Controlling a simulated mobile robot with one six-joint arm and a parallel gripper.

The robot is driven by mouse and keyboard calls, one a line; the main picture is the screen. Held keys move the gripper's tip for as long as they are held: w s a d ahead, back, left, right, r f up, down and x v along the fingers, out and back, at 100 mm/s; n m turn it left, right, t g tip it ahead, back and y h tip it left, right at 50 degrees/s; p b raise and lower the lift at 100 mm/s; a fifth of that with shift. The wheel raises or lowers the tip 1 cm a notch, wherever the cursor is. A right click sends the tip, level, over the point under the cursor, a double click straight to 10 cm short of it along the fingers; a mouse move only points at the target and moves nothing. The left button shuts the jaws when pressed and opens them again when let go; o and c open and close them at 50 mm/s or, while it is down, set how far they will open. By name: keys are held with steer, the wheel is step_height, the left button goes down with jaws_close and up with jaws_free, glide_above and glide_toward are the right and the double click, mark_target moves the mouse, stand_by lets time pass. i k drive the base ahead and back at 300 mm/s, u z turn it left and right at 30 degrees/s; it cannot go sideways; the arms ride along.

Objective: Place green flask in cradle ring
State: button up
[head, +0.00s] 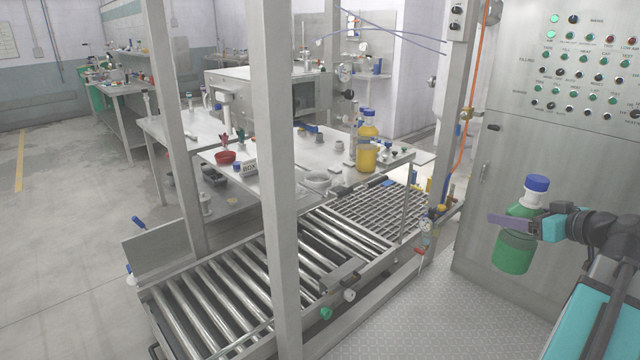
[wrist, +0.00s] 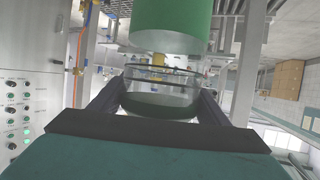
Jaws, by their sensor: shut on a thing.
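The green flask (head: 513,252), with a blue cap and clear upper body, is in my gripper (head: 516,224) at the right of the head view. It is held off the floor, nearly upright and slightly tilted, in front of the steel control cabinet. In the wrist view, my gripper (wrist: 158,95) has its dark fingers on both sides of the flask's clear section, with the green part (wrist: 172,28) beyond. A pale round, ring-like item (head: 318,179) lies on the steel bench; I cannot tell whether it is the cradle ring.
Upright posts (head: 277,200) stand between. The control cabinet (head: 560,150) is close behind the flask.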

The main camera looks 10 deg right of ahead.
mark_target(327, 185)
steer(key=u, duration=0.15)
steer(key=i, duration=1.05)
steer(key=u, duration=0.95)
steer(key=k, duration=0.85)
steer(key=u, duration=0.1)
